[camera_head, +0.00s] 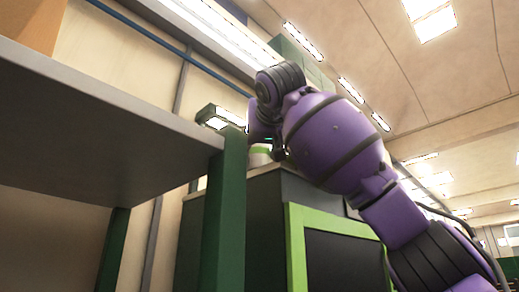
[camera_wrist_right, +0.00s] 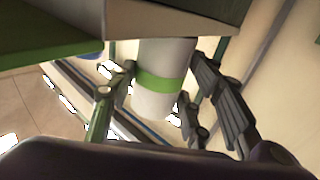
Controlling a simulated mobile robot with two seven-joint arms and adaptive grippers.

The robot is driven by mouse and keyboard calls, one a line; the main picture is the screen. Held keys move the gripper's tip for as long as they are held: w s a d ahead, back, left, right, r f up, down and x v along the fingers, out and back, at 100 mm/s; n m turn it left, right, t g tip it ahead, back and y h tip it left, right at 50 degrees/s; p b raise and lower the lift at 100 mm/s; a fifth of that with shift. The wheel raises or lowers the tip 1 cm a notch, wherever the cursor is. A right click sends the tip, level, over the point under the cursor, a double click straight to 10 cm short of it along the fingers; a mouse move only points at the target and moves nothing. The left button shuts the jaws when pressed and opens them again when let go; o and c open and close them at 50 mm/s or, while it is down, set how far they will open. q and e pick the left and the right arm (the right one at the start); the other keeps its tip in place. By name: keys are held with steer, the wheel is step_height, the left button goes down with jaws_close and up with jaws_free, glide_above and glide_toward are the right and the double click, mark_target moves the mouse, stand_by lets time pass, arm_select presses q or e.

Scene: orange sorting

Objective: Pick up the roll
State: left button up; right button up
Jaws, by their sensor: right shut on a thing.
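The roll is white with a green band. In the right wrist view the roll (camera_wrist_right: 162,82) lies between the two fingers of my right gripper (camera_wrist_right: 165,92), which is shut on it. One end of the roll meets or comes close to the edge of a flat surface at the top of that picture. In the head view the roll (camera_head: 260,156) shows only in part at the top of a dark cabinet, behind my right gripper (camera_head: 266,143). My left gripper is in neither view.
The dark cabinet (camera_head: 236,205) with a bright green door frame (camera_head: 297,245) stands below my right arm. A grey shelf (camera_head: 85,115) with green posts (camera_head: 225,215) fills the left side. Green boxes (camera_head: 295,58) show higher up behind the arm.

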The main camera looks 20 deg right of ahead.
steer(key=o, duration=1.3)
steer(key=shift+s, duration=0.15)
steer(key=v, duration=1.1)
steer(key=shift+s+a, duration=0.25)
steer(key=shift+s, duration=0.1)
